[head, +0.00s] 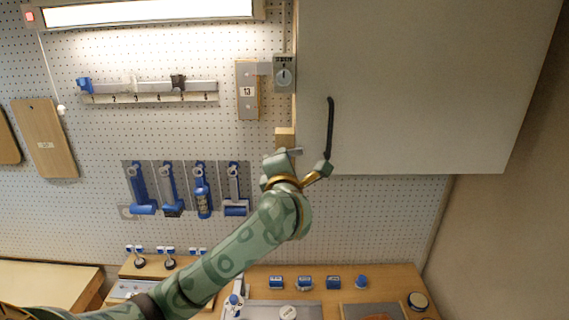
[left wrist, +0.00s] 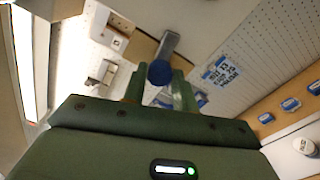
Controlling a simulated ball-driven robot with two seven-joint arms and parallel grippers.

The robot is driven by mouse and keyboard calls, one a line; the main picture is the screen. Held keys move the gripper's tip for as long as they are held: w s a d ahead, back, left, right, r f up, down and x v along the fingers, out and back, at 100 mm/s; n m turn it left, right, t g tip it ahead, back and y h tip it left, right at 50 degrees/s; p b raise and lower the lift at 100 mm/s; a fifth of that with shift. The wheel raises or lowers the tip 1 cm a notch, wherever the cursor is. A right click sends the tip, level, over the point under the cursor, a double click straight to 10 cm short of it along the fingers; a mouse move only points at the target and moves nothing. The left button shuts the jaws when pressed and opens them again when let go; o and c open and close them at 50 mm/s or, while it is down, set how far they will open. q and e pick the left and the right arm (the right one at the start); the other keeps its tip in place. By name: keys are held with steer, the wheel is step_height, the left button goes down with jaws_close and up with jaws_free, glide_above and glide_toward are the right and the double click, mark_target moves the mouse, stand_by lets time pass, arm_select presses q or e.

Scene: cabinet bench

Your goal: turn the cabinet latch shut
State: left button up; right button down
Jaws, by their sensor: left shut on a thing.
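The white cabinet door (head: 420,80) fills the upper right of the head view, with a dark vertical handle (head: 330,125). At its lower left edge is a wooden block (head: 285,136) with a short grey latch lever (head: 296,151). My left gripper (head: 300,163) is at this lever, below the block. In the left wrist view the grey lever (left wrist: 168,47) ends in a dark blue cap between the fingers of my left gripper (left wrist: 160,90), which is shut on it. The fingers partly hide the lever. My right gripper is out of view.
A grey dial plate (head: 284,74) and a wooden block marked 13 (head: 247,90) are above, beside the door's left edge. Blue-handled tools (head: 202,190) hang on the pegboard at left. The bench (head: 405,278) below holds small blue items. Open space lies between bench and door.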

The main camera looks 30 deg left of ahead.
arm_select(q)
steer(key=shift+f+m, duration=0.1)
steer(key=shift+m, duration=0.9)
steer(key=o, duration=1)
steer(key=shift+c, duration=0.2)
steer(key=b+v, duration=0.1)
steer(key=v, duration=1.5)
steer(key=shift+b, duration=0.35)
